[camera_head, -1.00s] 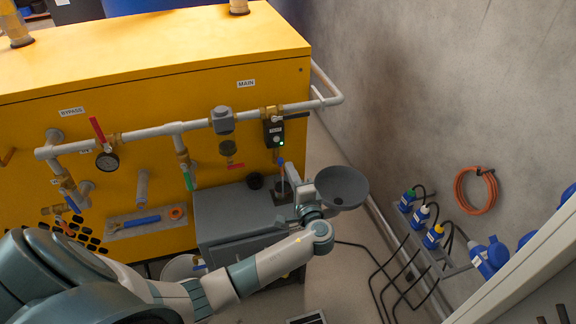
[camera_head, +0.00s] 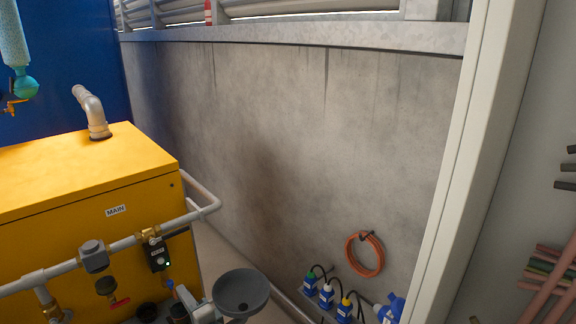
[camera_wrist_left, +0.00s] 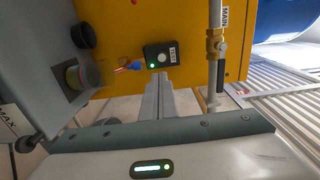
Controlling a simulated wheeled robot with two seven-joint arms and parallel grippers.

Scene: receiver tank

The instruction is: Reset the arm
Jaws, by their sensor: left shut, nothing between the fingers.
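My left gripper (camera_head: 190,298) shows at the bottom edge of the head view, in front of the yellow unit (camera_head: 80,180); most of its arm is out of frame. In the left wrist view its fingers (camera_wrist_left: 159,84) are shut and empty. They point toward a black box with a green light (camera_wrist_left: 161,54) on the yellow unit, apart from it as far as I can tell. The same black box (camera_head: 157,254) shows in the head view above the gripper. My right gripper is not in view.
A dark grey funnel (camera_head: 241,291) is close beside the gripper. Grey pipework (camera_head: 122,244) with valves crosses the unit's front. A grey cabinet (camera_wrist_left: 38,65) is at left in the wrist view. An orange hose coil (camera_head: 364,254) hangs on the wall, above blue connectors (camera_head: 327,296).

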